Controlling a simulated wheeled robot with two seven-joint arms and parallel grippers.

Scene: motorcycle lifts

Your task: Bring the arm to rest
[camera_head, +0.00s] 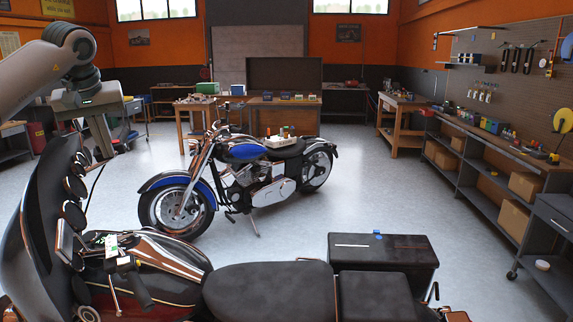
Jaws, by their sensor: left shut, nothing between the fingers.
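My left arm (38,76) comes in from the upper left, bends at a dark rounded joint and reaches down to a grey wrist. My left gripper (116,147) hangs below it, raised beyond the windshield of the near motorcycle. It is shut and holds nothing. Its fingertips are small and dark in this view, and seem clear of any object. My right arm and right gripper are not in view.
A dark touring motorcycle (265,283) fills the foreground, its windshield (38,215) at left and a black case (383,250) at right. A blue motorcycle (245,178) stands behind it. Workbenches line the back and right (505,150). Open floor (385,195) lies between.

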